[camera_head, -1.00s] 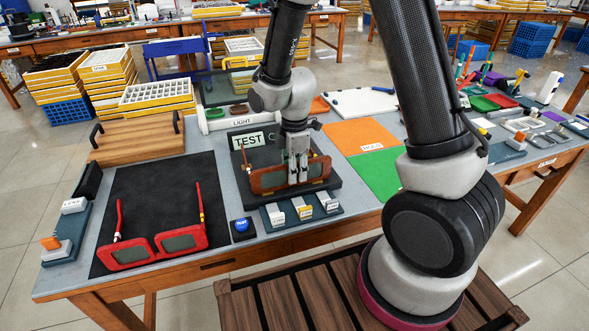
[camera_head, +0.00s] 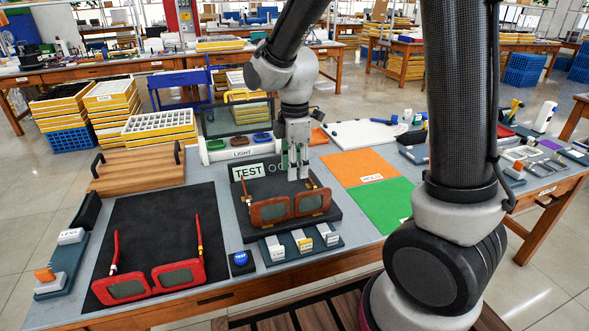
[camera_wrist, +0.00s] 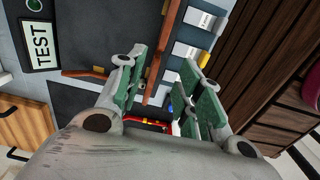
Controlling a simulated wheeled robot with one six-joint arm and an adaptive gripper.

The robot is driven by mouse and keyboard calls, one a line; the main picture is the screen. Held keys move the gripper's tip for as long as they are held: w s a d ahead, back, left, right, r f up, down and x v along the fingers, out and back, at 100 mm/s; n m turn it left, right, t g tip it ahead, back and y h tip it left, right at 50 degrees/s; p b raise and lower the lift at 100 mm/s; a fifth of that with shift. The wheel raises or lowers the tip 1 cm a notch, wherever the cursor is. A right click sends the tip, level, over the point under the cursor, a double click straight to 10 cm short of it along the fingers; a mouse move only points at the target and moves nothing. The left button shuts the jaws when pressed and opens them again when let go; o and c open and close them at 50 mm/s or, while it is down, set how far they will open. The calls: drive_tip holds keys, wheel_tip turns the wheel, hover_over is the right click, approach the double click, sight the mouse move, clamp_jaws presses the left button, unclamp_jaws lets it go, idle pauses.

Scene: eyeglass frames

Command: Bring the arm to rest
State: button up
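My gripper (camera_head: 298,172) is above the black test stand in the head view. In the wrist view its green-padded fingers (camera_wrist: 158,88) are apart with nothing held between them. Brown eyeglass frames (camera_head: 288,209) lie on the test stand (camera_head: 332,222), below and in front of the fingers. Part of the brown frames also shows in the wrist view (camera_wrist: 167,50), beyond the fingertips. Red eyeglass frames (camera_head: 147,283) lie on the black mat (camera_head: 165,220) at the left, with their temples pointing back.
A TEST sign (camera_head: 248,171) and a LIGHT bar (camera_head: 240,152) stand behind the frames. A blue button (camera_head: 240,258) and labelled blocks (camera_head: 302,241) are at the front edge. Orange (camera_head: 358,166) and green (camera_head: 383,203) sheets lie clear at the right.

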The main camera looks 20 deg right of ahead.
drive_tip(key=s+d+r+m+t, duration=0.4)
drive_tip(key=s+d+r+m, duration=1.1)
drive_tip(key=s+m, duration=0.3)
drive_tip(key=shift+s, duration=0.45)
